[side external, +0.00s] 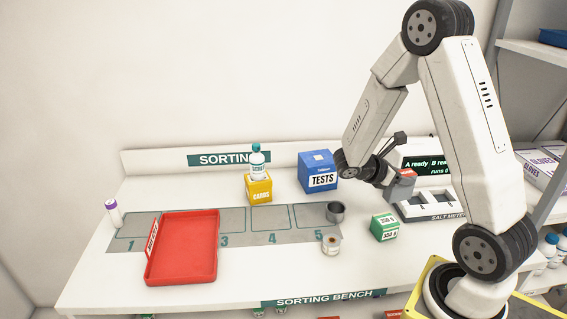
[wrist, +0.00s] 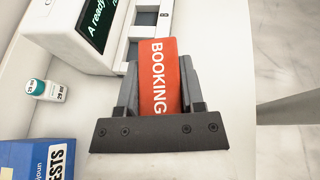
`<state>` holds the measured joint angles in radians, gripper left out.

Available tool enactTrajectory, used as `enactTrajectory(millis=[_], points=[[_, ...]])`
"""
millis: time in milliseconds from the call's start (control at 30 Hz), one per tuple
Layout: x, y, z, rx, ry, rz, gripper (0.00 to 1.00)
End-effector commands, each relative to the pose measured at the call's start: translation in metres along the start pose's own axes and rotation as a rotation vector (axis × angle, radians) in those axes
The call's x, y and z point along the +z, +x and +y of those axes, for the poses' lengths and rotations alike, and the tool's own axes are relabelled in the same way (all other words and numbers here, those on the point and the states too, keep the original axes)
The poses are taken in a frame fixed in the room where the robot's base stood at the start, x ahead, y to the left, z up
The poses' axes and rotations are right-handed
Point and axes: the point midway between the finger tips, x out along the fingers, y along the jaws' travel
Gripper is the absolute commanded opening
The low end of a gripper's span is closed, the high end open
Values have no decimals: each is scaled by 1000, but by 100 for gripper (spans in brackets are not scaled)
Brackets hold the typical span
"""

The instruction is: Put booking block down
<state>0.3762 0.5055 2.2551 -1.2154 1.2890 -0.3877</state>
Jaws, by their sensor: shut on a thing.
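The red booking block (wrist: 158,78) is between the two fingers of my gripper (wrist: 160,95) in the wrist view, with the word BOOKING facing the camera. In the side view, the block's red top (side external: 408,172) shows at my gripper (side external: 402,180), the rest largely hidden by the fingers. My gripper is shut on it, in front of the salt meter (side external: 431,214) and right of the blue TESTS box (side external: 319,176). The block appears raised above the white sorting bench (side external: 290,268).
A red tray (side external: 182,250) covers part of the numbered grey mat (side external: 262,232). A green box (side external: 384,227), grey cup (side external: 335,212) and small jar (side external: 331,246) stand right of centre. A purple-capped tube (side external: 114,213) stands far left.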

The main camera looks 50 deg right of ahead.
Motion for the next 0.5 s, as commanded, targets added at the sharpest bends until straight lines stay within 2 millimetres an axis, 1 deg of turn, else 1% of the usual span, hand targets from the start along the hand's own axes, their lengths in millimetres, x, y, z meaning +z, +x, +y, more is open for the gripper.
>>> enactTrajectory(millis=[100, 200, 300, 500], points=[[8, -1, 14, 91, -34, 0, 0], [12, -3, 22, 144, -58, 0, 0], [14, -4, 27, 178, -72, 0, 0], [15, -5, 30, 196, -81, 0, 0]])
